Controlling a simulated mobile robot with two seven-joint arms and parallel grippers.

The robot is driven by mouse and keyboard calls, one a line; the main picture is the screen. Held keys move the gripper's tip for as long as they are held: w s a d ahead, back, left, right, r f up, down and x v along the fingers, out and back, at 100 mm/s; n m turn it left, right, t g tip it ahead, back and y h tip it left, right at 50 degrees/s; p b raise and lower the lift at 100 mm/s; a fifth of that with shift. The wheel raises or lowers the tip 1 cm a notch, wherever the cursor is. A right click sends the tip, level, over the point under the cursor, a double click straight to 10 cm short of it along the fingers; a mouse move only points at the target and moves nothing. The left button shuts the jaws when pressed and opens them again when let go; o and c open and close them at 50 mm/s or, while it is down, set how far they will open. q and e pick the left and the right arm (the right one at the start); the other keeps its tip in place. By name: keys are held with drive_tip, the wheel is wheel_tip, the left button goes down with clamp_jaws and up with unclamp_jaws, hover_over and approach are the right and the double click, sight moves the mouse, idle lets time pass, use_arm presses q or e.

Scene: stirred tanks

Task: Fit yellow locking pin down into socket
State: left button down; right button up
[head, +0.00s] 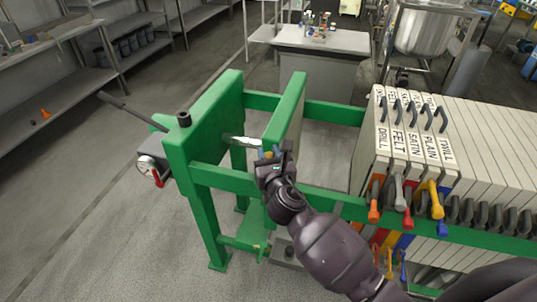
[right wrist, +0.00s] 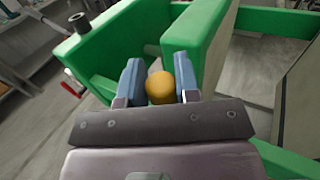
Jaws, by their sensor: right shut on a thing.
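My right gripper (head: 268,156) is shut on the yellow locking pin (right wrist: 160,87). In the right wrist view its rounded yellow end shows between the two blue-grey fingers (right wrist: 159,80); the rest of the pin is hidden. In the head view the gripper is beside the inner green plate of the press frame, and the pin hardly shows. A short dark round collar (head: 184,119), perhaps the socket, stands upright on top of the left green block; it also shows in the right wrist view (right wrist: 79,22). It is apart from the gripper. My left gripper is not in view.
The green frame (head: 215,135) has a gauge with a red handle (head: 155,175) and a dark lever (head: 130,112) on its left. Labelled filter plates (head: 415,130) with coloured valve handles stand at right. A gap lies between the two green plates. Shelves (head: 60,85) stand at far left.

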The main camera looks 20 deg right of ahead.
drive_tip(key=shift+f+b, duration=1.85)
drive_tip(key=shift+f, duration=0.15)
drive_tip(key=shift+f+b, duration=1.45)
drive_tip(key=shift+f, duration=0.65)
drive_tip(key=o, duration=1)
drive_tip(key=shift+s, duration=0.1)
drive_tip(key=s, duration=1)
drive_tip(key=shift+s+a, duration=0.3)
drive_tip(key=shift+a, duration=0.05)
